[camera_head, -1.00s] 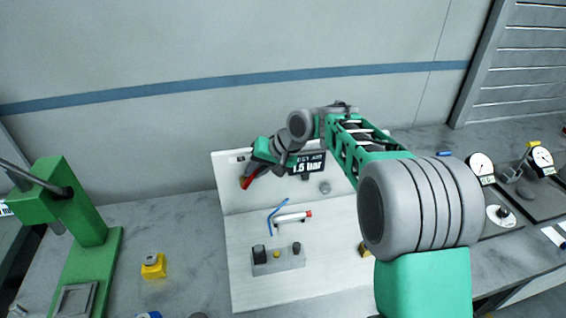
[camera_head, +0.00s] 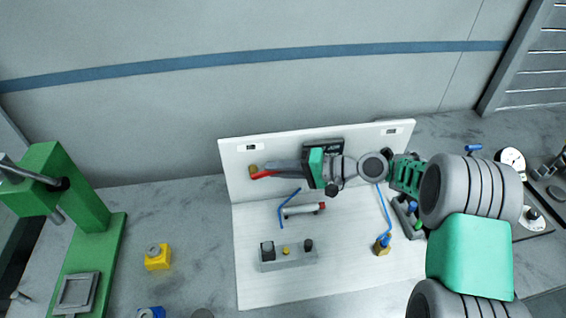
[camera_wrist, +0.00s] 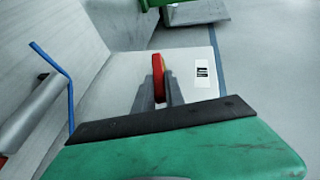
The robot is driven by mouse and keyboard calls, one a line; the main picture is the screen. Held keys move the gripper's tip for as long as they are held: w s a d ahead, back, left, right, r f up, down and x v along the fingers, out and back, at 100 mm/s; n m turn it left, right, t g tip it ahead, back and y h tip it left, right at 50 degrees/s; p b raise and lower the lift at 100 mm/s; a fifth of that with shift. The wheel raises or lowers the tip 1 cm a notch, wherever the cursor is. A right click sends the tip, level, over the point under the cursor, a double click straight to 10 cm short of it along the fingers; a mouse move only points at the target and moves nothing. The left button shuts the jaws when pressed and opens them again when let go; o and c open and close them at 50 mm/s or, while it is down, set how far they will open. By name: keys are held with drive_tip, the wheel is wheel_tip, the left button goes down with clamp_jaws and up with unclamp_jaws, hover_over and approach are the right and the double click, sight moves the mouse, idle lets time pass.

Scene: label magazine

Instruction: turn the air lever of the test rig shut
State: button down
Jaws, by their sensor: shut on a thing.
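The red air lever (camera_head: 262,174) sits by a brass fitting (camera_head: 253,168) at the upper left of the white test rig panel (camera_head: 235,180). In the head view it lies nearly level, pointing right from the fitting. My gripper (camera_head: 276,167) reaches in from the right, with its fingers on the lever. In the wrist view the red lever (camera_wrist: 158,66) stands between the two grey fingers, which are shut on it. The gripper's body covers most of the dark display (camera_head: 325,146).
The rig base holds a cylinder (camera_head: 303,210), blue tubes (camera_head: 383,205) and a switch block (camera_head: 285,258). A yellow button box (camera_head: 157,257) and a green press (camera_head: 85,205) stand left. Gauges (camera_head: 511,160) stand right.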

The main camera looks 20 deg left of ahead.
drive_tip(key=shift+w+f, duration=0.1)
idle(0.4)
drive_tip(key=c, duration=1.4)
unclamp_jaws()
drive_tip(key=shift+d, duration=0.3)
drive_tip(key=p+v, duration=0.6)
drive_tip(key=v, duration=0.1)
drive_tip(key=shift+p, duration=0.3)
drive_tip(key=shift+d, duration=0.1)
